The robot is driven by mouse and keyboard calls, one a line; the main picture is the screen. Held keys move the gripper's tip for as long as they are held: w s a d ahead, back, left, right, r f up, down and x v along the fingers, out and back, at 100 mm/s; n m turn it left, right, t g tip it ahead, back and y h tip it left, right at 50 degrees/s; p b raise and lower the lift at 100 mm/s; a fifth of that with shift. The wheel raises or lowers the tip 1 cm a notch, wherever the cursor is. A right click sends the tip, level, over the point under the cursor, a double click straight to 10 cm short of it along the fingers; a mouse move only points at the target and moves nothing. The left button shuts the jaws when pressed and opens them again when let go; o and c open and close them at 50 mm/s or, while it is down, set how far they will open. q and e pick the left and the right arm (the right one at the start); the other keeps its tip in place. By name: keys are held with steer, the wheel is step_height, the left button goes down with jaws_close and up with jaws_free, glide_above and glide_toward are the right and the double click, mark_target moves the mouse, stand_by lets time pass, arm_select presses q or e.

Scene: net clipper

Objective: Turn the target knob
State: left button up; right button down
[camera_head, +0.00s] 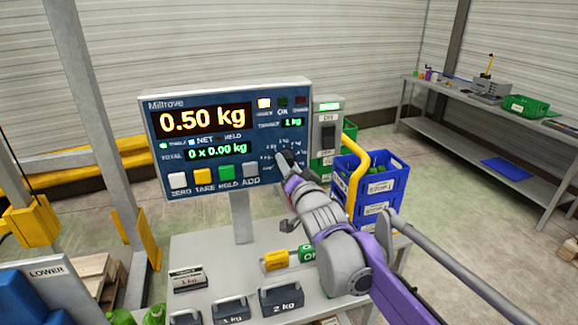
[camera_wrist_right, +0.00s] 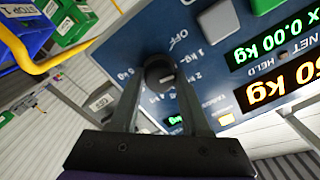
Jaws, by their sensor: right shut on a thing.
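The target knob (camera_wrist_right: 160,72) is a round dark dial with a pale pointer line, on the blue front of the scale's display panel (camera_head: 213,183). Printed labels OFF, 1 kg and 2 kg curve around it. In the head view the knob sits at the panel's lower right, mostly hidden by my right gripper (camera_head: 288,168). In the right wrist view my right gripper (camera_wrist_right: 160,82) has its two fingers on either side of the knob, shut on it. The display reads 0.50 kg, total 0 x 0.00 kg, and the small target window (camera_head: 293,123) reads 1 kg. My left gripper is not in view.
Below the panel, a grey bench (camera_head: 200,247) holds dark weights, including a 2 kg one (camera_head: 281,301), and a yellow and green switch box (camera_head: 276,260).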

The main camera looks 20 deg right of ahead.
steer(key=shift+r, duration=0.15)
steer(key=c, duration=0.7)
jaws_free()
steer(key=o, duration=0.3)
steer(key=shift+w, duration=0.2)
steer(key=s, duration=1.1)
steer(key=shift+d+b, duration=0.2)
steer(key=shift+b, duration=0.15)
steer(key=shift+f, duration=0.2)
